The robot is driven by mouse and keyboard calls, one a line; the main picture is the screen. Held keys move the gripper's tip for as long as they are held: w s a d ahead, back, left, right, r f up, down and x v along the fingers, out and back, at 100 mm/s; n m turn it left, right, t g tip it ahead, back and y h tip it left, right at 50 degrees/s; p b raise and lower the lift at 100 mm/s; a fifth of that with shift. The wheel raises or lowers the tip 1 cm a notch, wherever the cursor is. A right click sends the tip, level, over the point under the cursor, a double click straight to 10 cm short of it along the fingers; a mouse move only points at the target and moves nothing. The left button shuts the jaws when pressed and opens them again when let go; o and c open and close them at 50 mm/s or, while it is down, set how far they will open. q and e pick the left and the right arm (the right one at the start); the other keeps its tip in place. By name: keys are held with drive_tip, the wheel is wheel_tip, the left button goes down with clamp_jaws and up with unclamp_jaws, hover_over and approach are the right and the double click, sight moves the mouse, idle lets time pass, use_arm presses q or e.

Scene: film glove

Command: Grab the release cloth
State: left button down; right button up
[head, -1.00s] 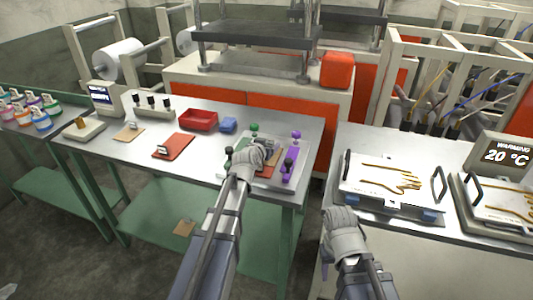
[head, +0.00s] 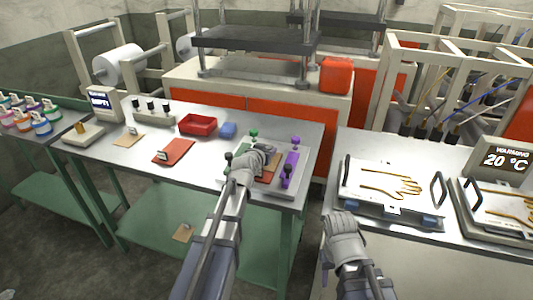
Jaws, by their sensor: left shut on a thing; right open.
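My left gripper (head: 266,152) is over the metal tray (head: 288,192) at the right end of the left table. It is shut, apparently on a tan sheet (head: 270,168) that shows just below its fingers above a red-brown sheet; the hand hides the grip point. I cannot tell by look which tan sheet is the release cloth. My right gripper (head: 340,218) is open and empty in front of the right table.
The tray has green and purple knobbed clamps (head: 291,165).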

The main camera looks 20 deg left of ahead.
wheel_tip(320, 180, up, 10)
drive_tip(key=p, duration=0.9)
drive_tip(key=shift+p, duration=0.4)
